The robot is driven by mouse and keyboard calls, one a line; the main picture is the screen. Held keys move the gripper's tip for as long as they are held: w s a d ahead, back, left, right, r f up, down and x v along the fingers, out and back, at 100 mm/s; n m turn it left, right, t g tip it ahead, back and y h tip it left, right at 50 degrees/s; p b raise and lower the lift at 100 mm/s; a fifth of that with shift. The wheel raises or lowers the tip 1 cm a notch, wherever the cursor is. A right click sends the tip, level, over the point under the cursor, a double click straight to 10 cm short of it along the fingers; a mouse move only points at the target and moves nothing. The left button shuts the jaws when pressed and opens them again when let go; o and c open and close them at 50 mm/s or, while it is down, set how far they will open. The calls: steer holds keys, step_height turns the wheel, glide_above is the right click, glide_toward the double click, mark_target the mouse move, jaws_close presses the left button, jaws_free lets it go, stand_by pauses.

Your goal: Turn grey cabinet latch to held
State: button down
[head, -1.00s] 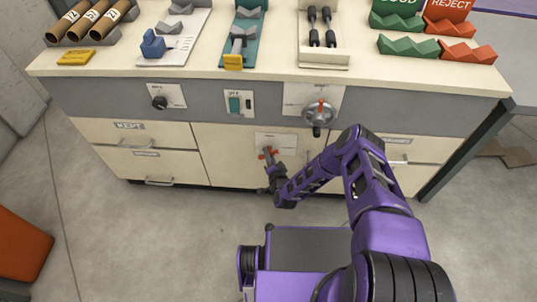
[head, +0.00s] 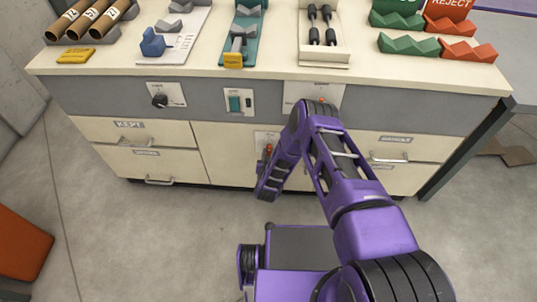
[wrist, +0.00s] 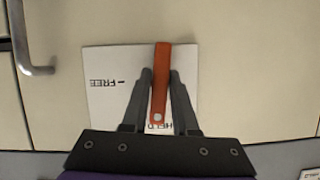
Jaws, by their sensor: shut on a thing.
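The latch's orange-red handle (wrist: 162,58) shows in the wrist view on a white label plate (wrist: 105,97) on the cream cabinet front. The handle lies lengthwise between my fingers, its end with a pale screw near the word HELD. The word FREE is at the left of the plate. My gripper (wrist: 161,75) is shut on the handle, one finger on each side. In the head view only a small red part of the latch (head: 268,150) shows at the left edge of my arm. My fingers are hidden there.
A drawer handle (wrist: 30,50) is at the upper left of the wrist view. In the head view a switch panel (head: 238,102) and a black knob (head: 159,101) are above. My arm partly covers the upper right panel (head: 300,92).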

steer(key=shift+n, duration=0.4)
stand_by(0.3)
steer(key=c, duration=0.8)
jaws_free()
steer(key=shift+o, duration=0.2)
